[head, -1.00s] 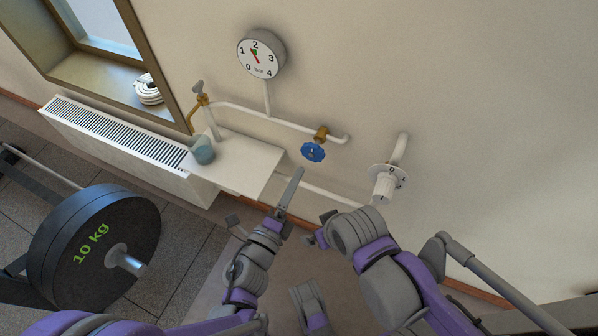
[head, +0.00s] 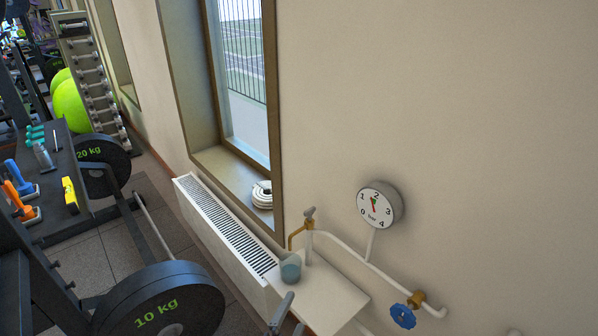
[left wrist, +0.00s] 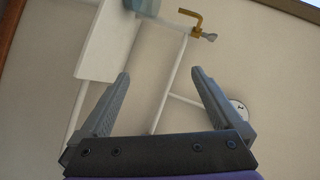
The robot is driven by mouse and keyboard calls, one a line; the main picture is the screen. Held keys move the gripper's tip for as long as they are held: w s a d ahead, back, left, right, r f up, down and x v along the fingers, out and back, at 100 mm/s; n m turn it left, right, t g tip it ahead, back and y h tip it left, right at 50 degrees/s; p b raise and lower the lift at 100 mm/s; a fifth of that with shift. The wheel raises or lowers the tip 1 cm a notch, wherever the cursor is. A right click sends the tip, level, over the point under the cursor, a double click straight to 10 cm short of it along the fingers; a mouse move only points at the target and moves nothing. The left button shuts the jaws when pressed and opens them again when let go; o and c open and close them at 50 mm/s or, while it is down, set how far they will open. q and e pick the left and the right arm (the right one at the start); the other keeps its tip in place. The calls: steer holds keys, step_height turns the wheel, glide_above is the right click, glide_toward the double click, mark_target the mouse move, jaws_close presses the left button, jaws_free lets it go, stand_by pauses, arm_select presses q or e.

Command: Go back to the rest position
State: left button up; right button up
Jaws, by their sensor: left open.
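My left gripper (head: 284,316) shows only its fingertips at the bottom edge of the head view, below the white shelf. In the left wrist view the left gripper (left wrist: 158,90) is open, its two fingers wide apart with nothing between them. Beyond the fingers are the wall, white pipes (left wrist: 170,82), the brass tap (left wrist: 197,22) and the edge of the white shelf (left wrist: 105,45). My right gripper is outside both views.
A radiator (head: 225,235) runs under the window. A bluish cup (head: 291,268) stands on the shelf (head: 325,295) below the tap. A gauge (head: 378,205) and blue valve wheel (head: 403,316) are on the right. A 10 kg weight plate (head: 165,300) and a tool bench (head: 60,165) are on the left.

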arm_select(q)
steer(key=s+a+f+n+g+y, duration=0.2)
steer(key=s+a+n+y, duration=0.1)
steer(key=a+n, duration=0.3)
steer(key=s+a+f+n+g+y, duration=0.1)
steer(key=s+a+n+g+y, duration=0.15)
steer(key=a+n, duration=0.4)
steer(key=s+a+f+n+g, duration=0.1)
steer(key=s+a+n+g, duration=0.1)
steer(key=s, duration=0.4)
steer(key=s+a+f+n+g, duration=0.1)
steer(key=s+a+n+g, duration=0.2)
steer(key=s, duration=0.2)
step_height(320, 180, up, 22)
steer(key=p, duration=1.9)
steer(key=shift+w+d+f+t+h, duration=0.15)
steer(key=shift+d+t+h, duration=0.2)
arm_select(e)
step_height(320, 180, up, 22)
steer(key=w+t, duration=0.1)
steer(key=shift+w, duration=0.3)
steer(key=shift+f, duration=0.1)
